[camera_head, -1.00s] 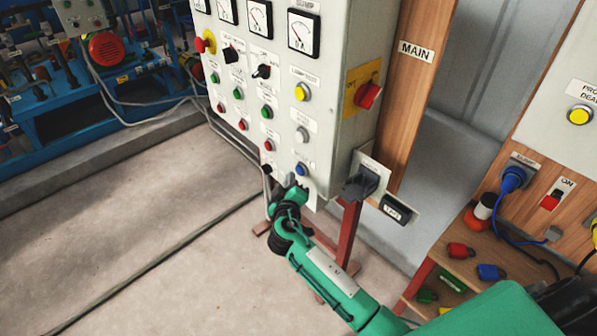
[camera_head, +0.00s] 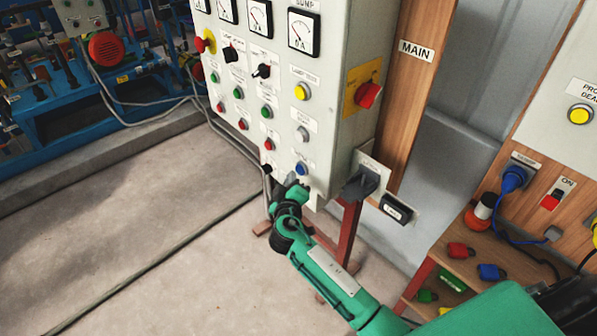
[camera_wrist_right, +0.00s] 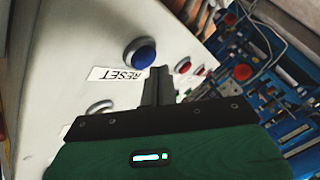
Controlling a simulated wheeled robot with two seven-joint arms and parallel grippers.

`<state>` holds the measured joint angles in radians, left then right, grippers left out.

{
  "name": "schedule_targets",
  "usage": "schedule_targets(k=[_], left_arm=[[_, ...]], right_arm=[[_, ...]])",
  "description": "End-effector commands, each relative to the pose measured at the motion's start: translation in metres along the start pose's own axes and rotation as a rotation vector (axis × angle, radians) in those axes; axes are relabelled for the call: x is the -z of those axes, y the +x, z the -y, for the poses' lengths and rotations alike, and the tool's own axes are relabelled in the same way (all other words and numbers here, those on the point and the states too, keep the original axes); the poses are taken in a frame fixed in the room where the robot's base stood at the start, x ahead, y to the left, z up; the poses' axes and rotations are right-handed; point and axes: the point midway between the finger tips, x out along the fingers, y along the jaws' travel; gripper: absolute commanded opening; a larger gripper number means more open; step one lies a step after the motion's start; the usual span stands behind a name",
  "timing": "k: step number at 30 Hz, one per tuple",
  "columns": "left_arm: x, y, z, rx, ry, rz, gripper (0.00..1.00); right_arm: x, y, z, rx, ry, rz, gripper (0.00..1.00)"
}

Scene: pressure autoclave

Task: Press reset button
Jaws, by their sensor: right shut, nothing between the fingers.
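The blue reset button (camera_head: 301,168) sits low on the front face of the grey control panel (camera_head: 340,100). In the right wrist view the blue button (camera_wrist_right: 140,54) stands beside a label (camera_wrist_right: 118,74) reading RESET, upside down there. My right gripper (camera_head: 292,181) is just below the blue button in the head view. Its fingers (camera_wrist_right: 159,75) are shut and empty, with the tips close to the button's lower edge in the wrist view. I cannot tell whether they touch it. My left gripper is not in view.
Other panel controls are close by: a white button (camera_head: 302,134), a yellow button (camera_head: 301,92), red and green buttons and a red rotary switch (camera_head: 368,95) on the side. A grey socket (camera_head: 362,183) juts out at the right. The floor (camera_head: 130,230) at left is clear.

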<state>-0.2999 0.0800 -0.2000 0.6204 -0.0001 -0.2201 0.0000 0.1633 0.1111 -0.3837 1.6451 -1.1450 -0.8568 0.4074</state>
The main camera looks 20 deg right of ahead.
Motion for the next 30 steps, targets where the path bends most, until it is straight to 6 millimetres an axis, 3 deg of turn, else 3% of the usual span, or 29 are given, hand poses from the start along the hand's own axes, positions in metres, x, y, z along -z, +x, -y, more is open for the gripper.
schedule_targets(k=[30], left_arm=[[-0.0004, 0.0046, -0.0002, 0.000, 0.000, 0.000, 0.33]], right_arm=[[-0.0054, 0.0075, -0.0055, 0.000, 0.000, -0.001, 0.00]])
